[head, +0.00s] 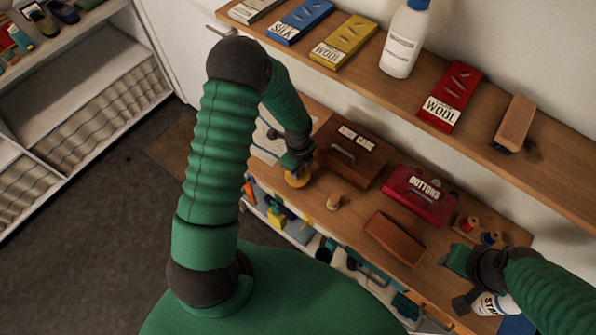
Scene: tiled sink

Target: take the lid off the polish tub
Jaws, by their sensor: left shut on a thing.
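My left gripper (297,168) is lowered to the left part of the wooden bench. It is shut on a round golden-yellow piece (298,180), which looks like the polish tub or its lid. The gripper covers part of this piece, so I cannot tell whether lid and tub are together or apart. My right gripper (460,282) is at the lower right above the bench's front edge, its fingers apart, beside a white bottle (493,305) with a partly hidden label. It appears empty.
A shelf (560,180) above holds packets, a bottle and a brush.

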